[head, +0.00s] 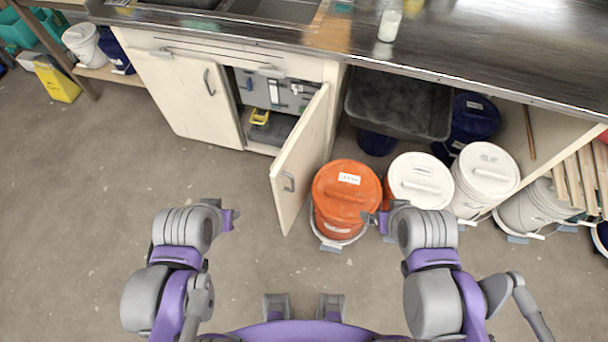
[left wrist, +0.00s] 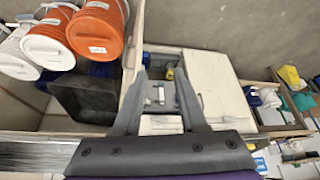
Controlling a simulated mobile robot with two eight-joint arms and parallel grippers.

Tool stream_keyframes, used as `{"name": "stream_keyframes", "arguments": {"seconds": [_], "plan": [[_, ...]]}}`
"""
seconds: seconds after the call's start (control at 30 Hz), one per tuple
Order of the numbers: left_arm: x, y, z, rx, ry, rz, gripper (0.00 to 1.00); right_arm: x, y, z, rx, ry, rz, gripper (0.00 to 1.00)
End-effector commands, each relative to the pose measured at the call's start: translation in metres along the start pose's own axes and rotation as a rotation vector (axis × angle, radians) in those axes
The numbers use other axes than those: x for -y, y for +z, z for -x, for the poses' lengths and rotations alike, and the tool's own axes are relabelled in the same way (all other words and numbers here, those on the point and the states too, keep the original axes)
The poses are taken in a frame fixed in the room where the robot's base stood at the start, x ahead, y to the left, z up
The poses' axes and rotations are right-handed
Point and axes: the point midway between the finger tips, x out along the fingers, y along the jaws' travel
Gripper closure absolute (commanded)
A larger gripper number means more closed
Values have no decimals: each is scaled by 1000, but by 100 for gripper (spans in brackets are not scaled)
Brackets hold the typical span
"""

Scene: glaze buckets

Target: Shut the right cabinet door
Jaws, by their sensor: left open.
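The right cabinet door (head: 302,158) is cream with a grey handle and stands swung wide open, out from the cabinet. In the left wrist view it seems to show nearly edge-on as a narrow cream strip (left wrist: 133,45). The left cabinet door (head: 183,95) looks closed. My left gripper (head: 230,219) is apart from the right door, to its left and nearer me; its open, empty fingers show in the left wrist view (left wrist: 162,82). My right gripper (head: 373,220) is right of the door, overlapping the orange bucket's edge in the picture; its fingers are too small to judge.
The orange bucket (head: 347,192) stands close to the right of the open door, with white buckets (head: 420,180) beyond it. A dark tub (head: 398,103) is under the worktop (head: 480,50). The cabinet opening shows a grey toolbox and something yellow. Floor left of the door is clear.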

Motion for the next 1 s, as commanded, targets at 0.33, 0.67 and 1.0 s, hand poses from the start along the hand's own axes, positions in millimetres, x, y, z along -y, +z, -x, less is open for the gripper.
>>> {"name": "stream_keyframes", "arguments": {"seconds": [0.33, 0.67, 1.0], "plan": [[-33, -11, -57, 226, -59, -649, 100, 0, 40, -47, 27, 0, 0, 0], [-121, -44, -146, 538, -191, -1555, 100, 0, 76, -106, 49, 0, 0, 0], [-209, -44, -196, 768, -318, -2040, 100, 0, 94, -143, 63, 0, 0, 0]]}}
